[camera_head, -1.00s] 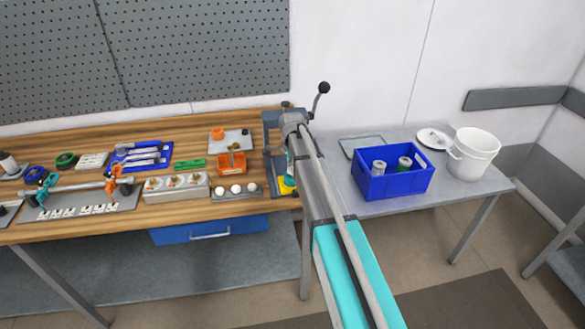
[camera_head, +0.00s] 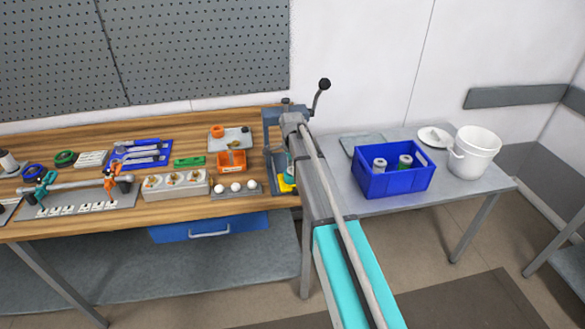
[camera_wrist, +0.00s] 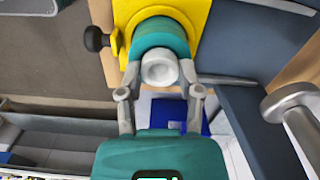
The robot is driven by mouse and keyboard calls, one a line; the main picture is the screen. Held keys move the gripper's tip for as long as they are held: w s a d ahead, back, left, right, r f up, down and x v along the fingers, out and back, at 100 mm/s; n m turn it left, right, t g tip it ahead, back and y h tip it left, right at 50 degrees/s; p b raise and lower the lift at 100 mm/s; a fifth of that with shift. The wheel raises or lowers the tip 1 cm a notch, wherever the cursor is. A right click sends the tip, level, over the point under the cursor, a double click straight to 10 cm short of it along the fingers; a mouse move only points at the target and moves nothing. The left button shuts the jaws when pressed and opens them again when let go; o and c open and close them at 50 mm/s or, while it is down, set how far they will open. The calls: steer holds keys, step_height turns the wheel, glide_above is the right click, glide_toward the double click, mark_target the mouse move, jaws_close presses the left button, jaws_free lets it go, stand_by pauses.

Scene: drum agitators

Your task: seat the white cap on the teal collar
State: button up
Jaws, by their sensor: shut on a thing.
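The white cap (camera_wrist: 160,68) shows in the wrist view as a pale round piece between my fingertips. My gripper (camera_wrist: 160,80) is shut on it. The teal collar (camera_wrist: 160,34) is a thick ring just beyond the cap, set on a yellow base (camera_wrist: 193,20). The cap overlaps the collar's near edge in this view; I cannot tell whether they touch or are lined up. In the head view, my arm hides the cap and most of the fixture; a bit of the yellow base (camera_head: 286,185) shows beside it.
A black knob (camera_wrist: 95,38) sticks out beside the yellow base. A grey lever press (camera_head: 272,135) with a raised handle stands at the bench's right end. A blue crate (camera_head: 392,182) and white bucket (camera_head: 473,155) stand on the right table.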

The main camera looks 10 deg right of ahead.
steer(key=shift+f, duration=0.15)
stand_by(0.6)
steer(key=o, duration=1)
steer(key=shift+c, duration=0.2)
